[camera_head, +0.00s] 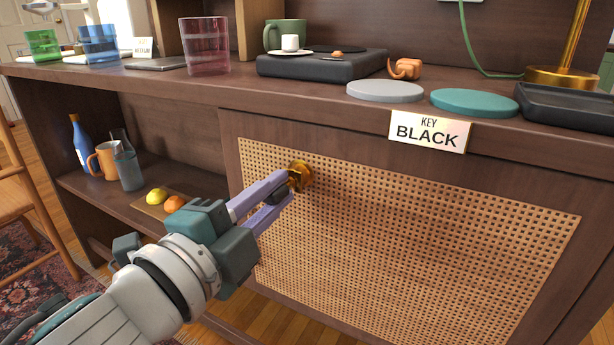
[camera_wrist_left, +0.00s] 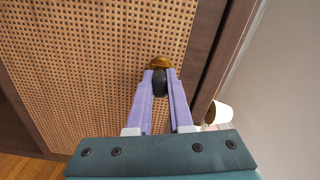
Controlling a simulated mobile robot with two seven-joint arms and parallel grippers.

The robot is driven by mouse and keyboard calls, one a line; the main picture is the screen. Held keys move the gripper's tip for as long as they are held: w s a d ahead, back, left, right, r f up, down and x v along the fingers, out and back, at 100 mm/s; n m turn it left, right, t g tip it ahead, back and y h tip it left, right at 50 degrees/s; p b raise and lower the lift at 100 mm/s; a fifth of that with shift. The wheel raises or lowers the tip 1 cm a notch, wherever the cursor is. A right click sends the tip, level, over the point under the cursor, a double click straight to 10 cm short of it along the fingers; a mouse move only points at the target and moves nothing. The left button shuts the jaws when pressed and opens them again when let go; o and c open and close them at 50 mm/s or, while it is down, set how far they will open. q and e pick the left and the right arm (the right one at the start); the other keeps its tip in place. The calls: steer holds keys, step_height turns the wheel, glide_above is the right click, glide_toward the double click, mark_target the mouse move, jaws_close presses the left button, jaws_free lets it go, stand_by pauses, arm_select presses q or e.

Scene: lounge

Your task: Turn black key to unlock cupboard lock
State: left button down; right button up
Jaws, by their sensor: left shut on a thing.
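The cupboard door (camera_head: 420,240) has a woven cane panel in a dark wood frame and is closed. A round brass lock (camera_head: 301,174) sits near the panel's upper left; it also shows in the left wrist view (camera_wrist_left: 160,62). My left gripper (camera_head: 288,186) has its lilac fingers shut on the black key (camera_head: 277,196), whose dark head shows between the fingers in the left wrist view (camera_wrist_left: 160,82). The key's tip is at the lock; how deep it sits is hidden. A sign (camera_head: 430,131) above the door reads "KEY BLACK". My right gripper is not in view.
The sideboard top (camera_head: 320,92) carries a pink glass (camera_head: 205,46), a dark tray (camera_head: 320,66), a grey disc (camera_head: 385,91) and a teal disc (camera_head: 474,103). Left of the door, an open shelf (camera_head: 95,190) holds bottles, an orange mug (camera_head: 104,160) and fruit. Space before the door's right side is clear.

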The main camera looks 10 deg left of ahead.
arm_select(q)
steer(key=m, duration=0.2)
steer(key=shift+a+f+m, duration=0.1)
steer(key=shift+m, duration=0.3)
steer(key=shift+m+b, duration=0.35)
steer(key=shift+m, duration=0.05)
steer(key=c, duration=1.2)
jaws_free()
steer(key=shift+o, duration=0.7)
steer(key=shift+w, duration=0.2)
steer(key=o, duration=0.7)
steer(key=shift+r, duration=0.2)
